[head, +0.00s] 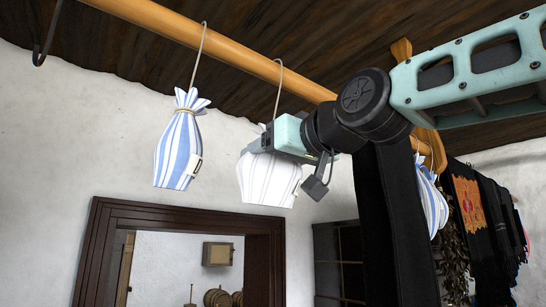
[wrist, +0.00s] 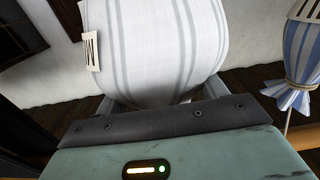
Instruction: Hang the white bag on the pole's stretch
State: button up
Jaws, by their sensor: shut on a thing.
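The white bag (head: 268,182) with grey stripes hangs below my gripper (head: 266,146) in the head view. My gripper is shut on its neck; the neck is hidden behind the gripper. The bag fills the upper middle of the wrist view (wrist: 160,40), between the two fingers. Its thin cord hook rises from the gripper to the wooden pole (head: 240,62).
A blue-striped bag (head: 180,150) hangs from the pole to the left, close by; it also shows in the wrist view (wrist: 302,60). More striped bags (head: 430,205) and dark cloths (head: 490,215) hang at the right. A dark metal hook (head: 42,50) is at the far left. A dark doorframe (head: 185,212) stands below.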

jog(key=o, duration=0.9)
jog(key=shift+r, duration=0.1)
jog(key=shift+o, duration=0.3)
